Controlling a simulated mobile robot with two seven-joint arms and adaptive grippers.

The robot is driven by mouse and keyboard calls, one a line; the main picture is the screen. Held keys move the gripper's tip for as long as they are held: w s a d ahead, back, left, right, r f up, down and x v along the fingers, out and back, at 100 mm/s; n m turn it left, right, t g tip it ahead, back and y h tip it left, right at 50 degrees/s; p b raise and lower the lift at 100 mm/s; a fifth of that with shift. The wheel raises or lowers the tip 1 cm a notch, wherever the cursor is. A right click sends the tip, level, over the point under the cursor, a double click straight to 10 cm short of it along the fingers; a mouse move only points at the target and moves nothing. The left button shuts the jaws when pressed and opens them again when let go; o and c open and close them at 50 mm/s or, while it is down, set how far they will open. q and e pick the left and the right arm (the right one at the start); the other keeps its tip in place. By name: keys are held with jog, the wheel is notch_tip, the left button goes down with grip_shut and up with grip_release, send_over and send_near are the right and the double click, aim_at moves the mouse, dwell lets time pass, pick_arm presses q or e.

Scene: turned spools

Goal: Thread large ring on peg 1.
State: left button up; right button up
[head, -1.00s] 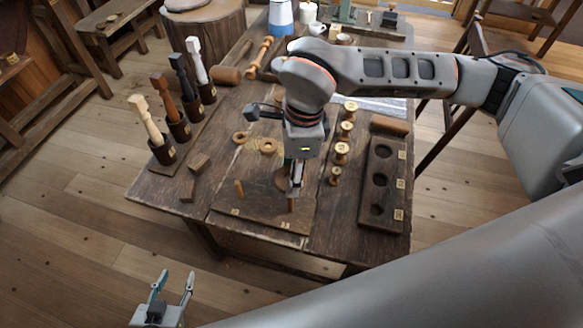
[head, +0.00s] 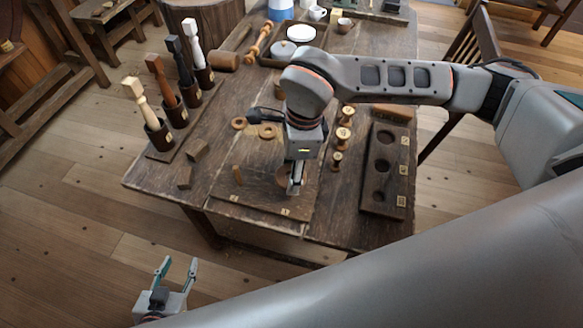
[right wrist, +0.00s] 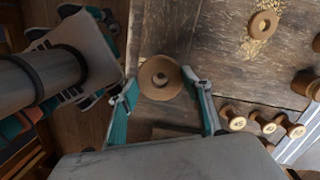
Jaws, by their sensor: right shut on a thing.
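The large brown ring (head: 282,179) is held by my right gripper (head: 294,190) low over the peg board (head: 258,206). I cannot tell how far down the peg the ring is. The board's right peg is hidden by the gripper in the head view. The left peg (head: 238,175) stands bare; the peg labels are too small to read. My left gripper (head: 178,272) is open and empty, off the table's front.
Two smaller rings (head: 239,123) (head: 267,132) lie behind the board. Several spools (head: 343,136) and a tray with round holes (head: 368,202) stand to the right.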

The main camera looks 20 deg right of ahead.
jog(key=shift+b, duration=0.35)
dwell(1.0)
jog(key=shift+f+b, duration=1.25)
jog(key=shift+f, duration=0.4)
dwell(0.8)
jog(key=o, duration=1.7)
jog(key=shift+r+p, duration=1.5)
jog(key=shift+r, duration=1.25)
notch_tip(320, 180, up, 4)
jog(key=shift+r+p, duration=0.25)
jog(key=shift+p, duration=0.7)
